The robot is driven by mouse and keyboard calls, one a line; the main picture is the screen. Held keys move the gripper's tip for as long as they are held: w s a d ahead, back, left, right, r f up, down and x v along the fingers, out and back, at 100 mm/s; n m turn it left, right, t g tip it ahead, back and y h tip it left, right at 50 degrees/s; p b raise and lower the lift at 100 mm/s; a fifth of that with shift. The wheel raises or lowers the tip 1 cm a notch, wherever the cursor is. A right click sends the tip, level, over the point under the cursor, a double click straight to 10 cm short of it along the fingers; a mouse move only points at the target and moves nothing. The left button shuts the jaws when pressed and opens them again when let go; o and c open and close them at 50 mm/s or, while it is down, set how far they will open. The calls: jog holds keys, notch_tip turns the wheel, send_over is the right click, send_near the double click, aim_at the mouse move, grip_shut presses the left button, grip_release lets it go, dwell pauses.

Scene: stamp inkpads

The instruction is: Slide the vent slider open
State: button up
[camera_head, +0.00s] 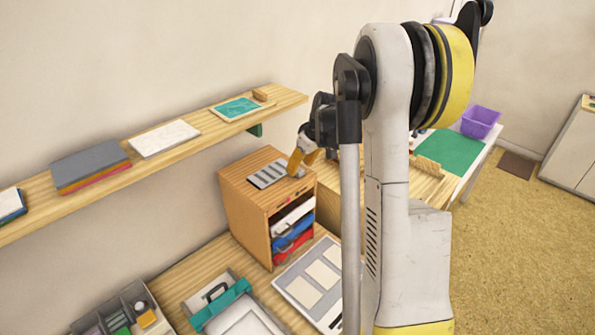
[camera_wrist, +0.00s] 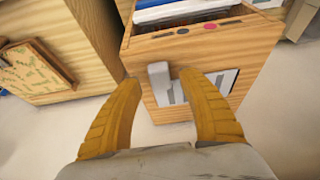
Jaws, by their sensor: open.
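The vent is a grey slotted plate (camera_head: 266,175) on top of a wooden cabinet (camera_head: 243,208). In the wrist view part of the slotted plate (camera_wrist: 222,82) shows beside my right-hand finger, with dark and pale slots. A grey upright slider knob (camera_wrist: 159,74) stands at the plate's left end in that view. My gripper (camera_head: 296,168) is over the cabinet top at the right end of the vent. Its orange fingers are open in the wrist view (camera_wrist: 160,84), one on each side of the knob, with small gaps visible. In the head view the fingers hide the knob.
The cabinet's front holds white, blue and red folders (camera_head: 292,232). A wall shelf (camera_head: 200,152) runs behind and above with boards on it. A tray with pale panels (camera_head: 312,283) and a teal-handled case (camera_head: 226,300) lie on the table below. A framed board (camera_wrist: 35,68) stands left in the wrist view.

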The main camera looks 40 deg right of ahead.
jog(key=shift+x, duration=1.1)
jog(key=shift+c, duration=0.2)
grip_shut()
